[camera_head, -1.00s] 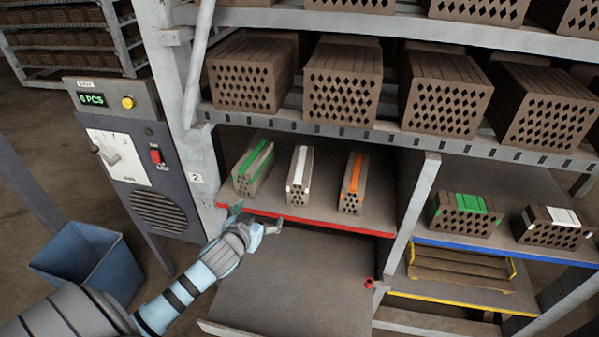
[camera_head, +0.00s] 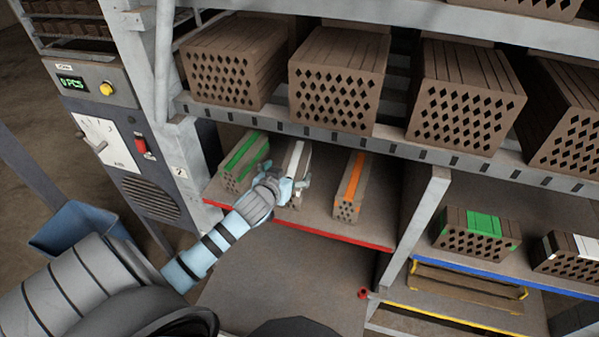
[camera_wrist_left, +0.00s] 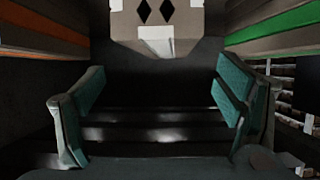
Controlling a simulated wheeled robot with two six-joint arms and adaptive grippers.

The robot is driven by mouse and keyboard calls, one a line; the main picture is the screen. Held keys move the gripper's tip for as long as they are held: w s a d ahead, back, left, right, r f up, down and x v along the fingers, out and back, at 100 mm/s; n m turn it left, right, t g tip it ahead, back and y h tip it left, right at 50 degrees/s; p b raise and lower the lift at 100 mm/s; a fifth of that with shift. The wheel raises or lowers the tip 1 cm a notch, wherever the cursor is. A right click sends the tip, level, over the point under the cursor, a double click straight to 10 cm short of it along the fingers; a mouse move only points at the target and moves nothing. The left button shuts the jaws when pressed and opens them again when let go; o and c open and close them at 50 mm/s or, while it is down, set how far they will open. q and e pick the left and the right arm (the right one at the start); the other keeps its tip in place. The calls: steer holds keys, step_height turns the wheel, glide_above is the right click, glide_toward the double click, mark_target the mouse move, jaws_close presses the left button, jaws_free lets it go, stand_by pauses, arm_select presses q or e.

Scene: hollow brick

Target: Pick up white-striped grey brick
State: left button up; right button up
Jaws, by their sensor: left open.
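The white-striped grey brick (camera_head: 297,158) lies on the red-edged shelf (camera_head: 318,230) between the green-striped and orange-striped bricks. My left gripper (camera_head: 290,184) is at its near end and hides much of its front. In the left wrist view the brick's end face (camera_wrist_left: 158,18) shows at the top centre, with diamond holes and a white strip. My left gripper (camera_wrist_left: 160,88) is open there, with teal pads on either side and nothing between them. The brick's end appears beyond the fingers. My right gripper is not in view.
A green-striped grey brick (camera_head: 245,160) lies close on the left, an orange-striped one (camera_head: 350,188) on the right. Large hollow bricks (camera_head: 338,83) fill the shelf above. A grey upright panel (camera_head: 420,212) bounds the shelf at right. A control box (camera_head: 110,135) stands at left.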

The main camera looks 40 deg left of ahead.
mark_target(294, 163)
arm_select(q)
steer(key=shift+w+a+f, duration=0.3)
steer(key=shift+w+a, duration=0.1)
steer(key=shift+w, duration=0.1)
steer(key=shift+w+a+f, duration=0.3)
steer(key=shift+w+a, duration=0.05)
steer(key=shift+w, duration=0.15)
steer(key=b+x, duration=0.1)
steer(key=x, duration=0.6)
steer(key=shift+d, duration=0.1)
steer(key=shift+s+r, duration=0.15)
steer(key=shift+r, duration=0.05)
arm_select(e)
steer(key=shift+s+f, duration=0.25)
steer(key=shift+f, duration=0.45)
arm_select(q)
steer(key=shift+c, duration=1.3)
steer(key=c, duration=1.6)
steer(key=shift+r, duration=0.1)
jaws_close()
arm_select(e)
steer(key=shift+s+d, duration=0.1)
